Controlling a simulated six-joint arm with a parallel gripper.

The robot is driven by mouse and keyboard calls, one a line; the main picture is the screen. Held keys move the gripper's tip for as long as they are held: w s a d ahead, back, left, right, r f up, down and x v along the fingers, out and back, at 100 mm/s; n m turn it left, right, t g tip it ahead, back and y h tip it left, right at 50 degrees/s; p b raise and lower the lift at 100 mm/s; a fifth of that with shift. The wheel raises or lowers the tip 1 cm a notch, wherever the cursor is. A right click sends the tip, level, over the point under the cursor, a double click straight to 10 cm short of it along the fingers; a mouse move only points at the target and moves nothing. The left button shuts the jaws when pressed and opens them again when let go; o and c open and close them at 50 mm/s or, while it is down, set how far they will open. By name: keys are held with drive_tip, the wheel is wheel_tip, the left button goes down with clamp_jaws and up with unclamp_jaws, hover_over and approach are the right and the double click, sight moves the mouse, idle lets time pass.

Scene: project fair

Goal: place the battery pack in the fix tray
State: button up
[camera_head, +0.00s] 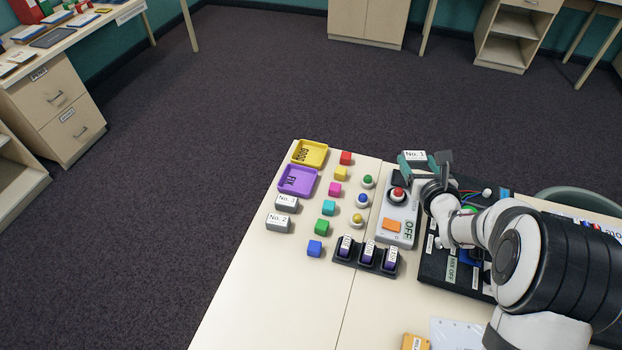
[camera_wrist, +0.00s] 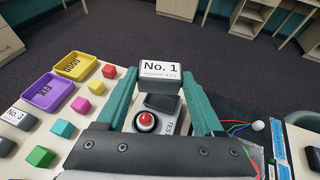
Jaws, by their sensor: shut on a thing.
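My gripper (camera_head: 425,160) is shut on the No. 1 battery pack (camera_head: 413,155), a grey block with a white label. In the wrist view my gripper's teal fingers (camera_wrist: 160,80) stand on either side of this No. 1 pack (camera_wrist: 160,70). The pack is held up near the far end of the grey test box. The purple FIX tray (camera_head: 283,190) lies at the table's left side and looks empty. It also shows at the left of the wrist view (camera_wrist: 62,100).
The yellow GOOD tray (camera_head: 322,148) adjoins the FIX tray. Packs No. 3 (camera_head: 287,202) and No. 2 (camera_head: 281,223) stand in front of it.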

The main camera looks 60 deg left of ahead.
drive_tip(key=s+a+f+n+g+y, duration=0.1)
drive_tip(key=s+a+n+g, duration=0.25)
drive_tip(key=s, duration=0.25)
drive_tip(key=s+a+f+n+g, duration=0.2)
drive_tip(key=s+a+g, duration=0.1)
drive_tip(key=s+a, duration=0.3)
hover_over(302, 189)
wheel_tip(302, 189, down, 6)
drive_tip(key=shift+w+d+f, duration=0.1)
drive_tip(key=shift+d, duration=0.05)
drive_tip(key=f, duration=0.4)
drive_tip(key=shift+a, duration=0.2)
drive_tip(key=shift+f, duration=0.1)
drive_tip(key=shift+f, duration=0.1)
drive_tip(key=o, duration=1.4)
